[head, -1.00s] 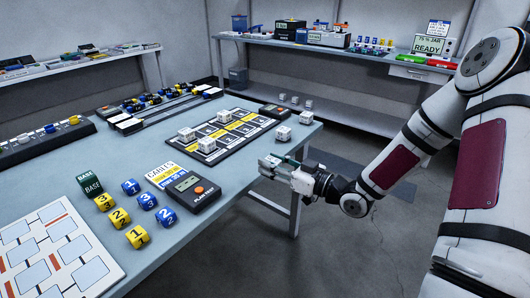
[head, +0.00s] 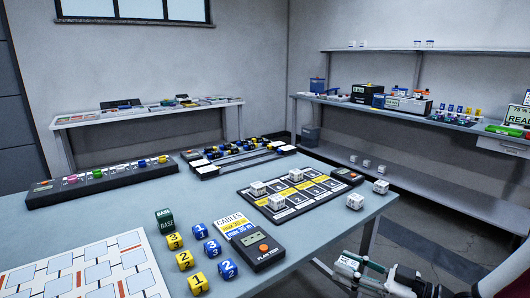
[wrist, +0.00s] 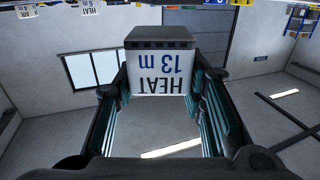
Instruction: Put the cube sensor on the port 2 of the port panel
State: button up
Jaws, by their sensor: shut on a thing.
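My gripper (head: 352,264) is low at the right in the head view, beyond the table's right edge. It is shut on a white cube sensor (wrist: 160,74), which reads "HEAT 13 m" upside down in the wrist view, between the teal finger pads. In the head view the cube (head: 345,265) is small and partly hidden by the fingers. A dark board with numbered cells and a yellow band (head: 318,199), which looks like the port panel, lies on the table left of and above my gripper.
Two loose white cubes (head: 355,201) (head: 381,186) stand near the table's right edge. A dark handheld device (head: 262,254), numbered blue and yellow cubes (head: 227,268), a white diagram board (head: 70,268) and a dark strip with coloured knobs (head: 100,181) occupy the rest.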

jog(key=w+r+m+t+h+p, duration=0.45)
jog(key=w+r+h+p, duration=0.2)
jog(key=r, duration=0.45)
jog(key=w+r+m+t+h+p, duration=0.3)
jog(key=w+r+m+h+p, duration=0.25)
jog(key=r+h+p, duration=0.4)
jog(key=s+f+n+g+y+b, duration=0.2)
jog(key=f+n+y+b, duration=0.1)
jog(key=f+y+b, duration=0.3)
jog(key=s+d+f+n+g+y+b, duration=0.1)
jog(key=f+n+y+b, duration=0.2)
jog(key=f+y+b, duration=0.3)
jog(key=shift+s+d+f+n+g+b, duration=0.35)
jog(key=shift+f+b, duration=1.85)
jog(key=shift+f, duration=1.4)
jog(key=w, duration=0.4)
jog(key=w+a+f+b, duration=0.1)
jog(key=w, duration=0.4)
jog(key=w+a+b, duration=0.1)
jog(key=w, duration=0.4)
jog(key=shift+w+f, duration=0.2)
jog(key=shift+w, duration=0.05)
jog(key=shift+w+a+f+b, duration=0.1)
jog(key=shift+w+f+b, duration=0.1)
jog(key=shift+w, duration=0.2)
jog(key=shift+w+a+f+b, duration=0.1)
jog(key=shift+w+b, duration=0.1)
jog(key=shift+w, duration=0.2)
jog(key=shift+s+f, duration=0.1)
jog(key=shift+f, duration=1.2)
